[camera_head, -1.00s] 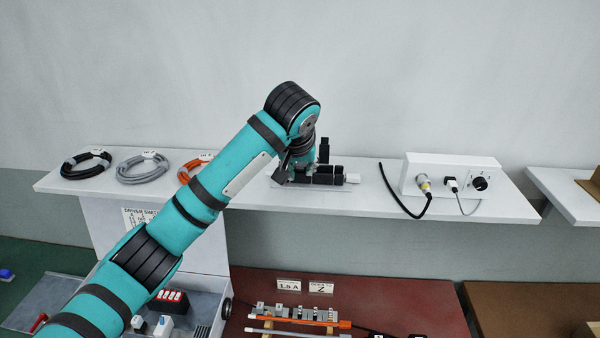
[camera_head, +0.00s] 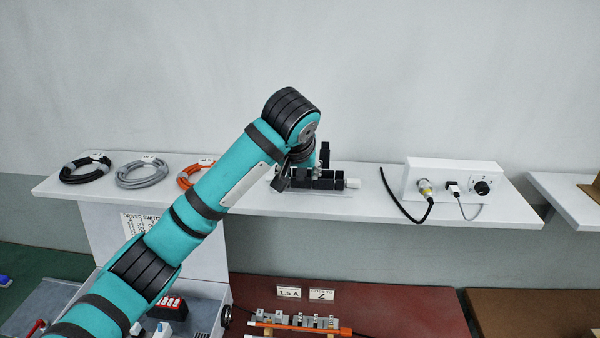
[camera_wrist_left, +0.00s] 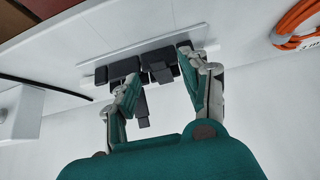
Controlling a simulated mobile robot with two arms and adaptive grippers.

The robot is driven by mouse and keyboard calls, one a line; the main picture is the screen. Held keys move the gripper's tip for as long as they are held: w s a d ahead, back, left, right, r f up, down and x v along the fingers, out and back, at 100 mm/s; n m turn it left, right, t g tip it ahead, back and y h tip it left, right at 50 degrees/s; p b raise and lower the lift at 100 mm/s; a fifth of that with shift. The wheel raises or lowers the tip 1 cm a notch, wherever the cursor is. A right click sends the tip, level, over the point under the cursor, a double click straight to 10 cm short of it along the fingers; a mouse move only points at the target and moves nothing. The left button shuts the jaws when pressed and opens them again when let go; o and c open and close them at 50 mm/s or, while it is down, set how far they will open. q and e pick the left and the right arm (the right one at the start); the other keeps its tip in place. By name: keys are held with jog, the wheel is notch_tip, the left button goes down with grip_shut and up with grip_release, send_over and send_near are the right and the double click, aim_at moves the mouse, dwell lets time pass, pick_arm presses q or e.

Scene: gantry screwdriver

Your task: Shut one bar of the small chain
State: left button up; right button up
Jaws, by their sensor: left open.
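The small chain (camera_head: 326,182) is a short row of black links with a pale end piece, lying on a thin clear plate on the white shelf. One black bar (camera_head: 325,154) stands up from it. In the left wrist view the chain (camera_wrist_left: 122,70) runs across the top, with a bar (camera_wrist_left: 142,112) sticking out from it. My left gripper (camera_head: 290,178) is at the chain's left part, mostly hidden by my wrist. In the left wrist view its fingers (camera_wrist_left: 165,82) are apart, one on each side of the bar; contact cannot be told. My right gripper is not in view.
A white box (camera_head: 450,178) with plugs and a knob stands on the shelf (camera_head: 240,203) to the right. Black, grey and orange cable coils (camera_head: 142,173) lie to the left. Below is a dark red table (camera_head: 400,300) with grey parts. The shelf's front edge is near my arm.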

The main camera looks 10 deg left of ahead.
pick_arm(q)
jog(key=v, duration=1.1)
